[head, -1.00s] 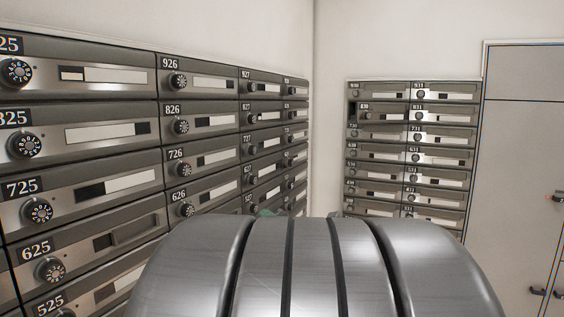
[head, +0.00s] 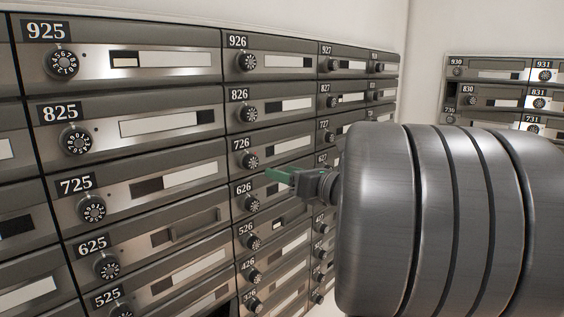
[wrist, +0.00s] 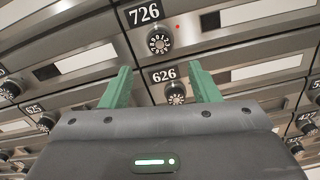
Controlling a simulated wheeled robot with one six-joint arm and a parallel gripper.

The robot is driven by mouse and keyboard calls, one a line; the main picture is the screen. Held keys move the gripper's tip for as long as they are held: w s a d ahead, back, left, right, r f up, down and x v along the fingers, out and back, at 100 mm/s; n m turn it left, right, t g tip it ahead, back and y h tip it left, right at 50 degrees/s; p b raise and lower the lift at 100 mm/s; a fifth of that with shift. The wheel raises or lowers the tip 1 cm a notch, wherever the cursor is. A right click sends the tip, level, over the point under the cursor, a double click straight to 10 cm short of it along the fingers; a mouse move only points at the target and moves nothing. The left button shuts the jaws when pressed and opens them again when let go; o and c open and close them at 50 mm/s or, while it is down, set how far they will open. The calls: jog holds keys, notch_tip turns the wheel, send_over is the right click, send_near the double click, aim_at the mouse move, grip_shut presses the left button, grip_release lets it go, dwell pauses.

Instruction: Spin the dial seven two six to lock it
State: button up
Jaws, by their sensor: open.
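The dial of box 726 (head: 249,161) is a dark round knob with pale marks, under the white-on-black number 726. In the wrist view the 726 dial (wrist: 159,41) is above and between the fingertips, with a small red light to its right. My gripper (wrist: 160,78) has green fingers spread apart with nothing between them. The 626 dial (wrist: 175,93) shows lower, between the fingers. In the head view my gripper (head: 281,174) is just right of and slightly below the 726 dial. Whether the fingers touch the mailbox front cannot be told.
The 826 dial (head: 250,113) is above and the 526 dial (head: 249,241) below. The 725 dial (head: 92,209) is to the left. Another bank of mailboxes (head: 495,72) stands on the far wall. My arm hides much of the right side.

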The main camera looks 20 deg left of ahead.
aim_at(253, 164)
jog(key=p+x, duration=0.2)
jog(key=x, duration=0.7)
jog(key=shift+c, duration=0.5)
jog(key=c, duration=0.9)
jog(key=shift+m, duration=0.3)
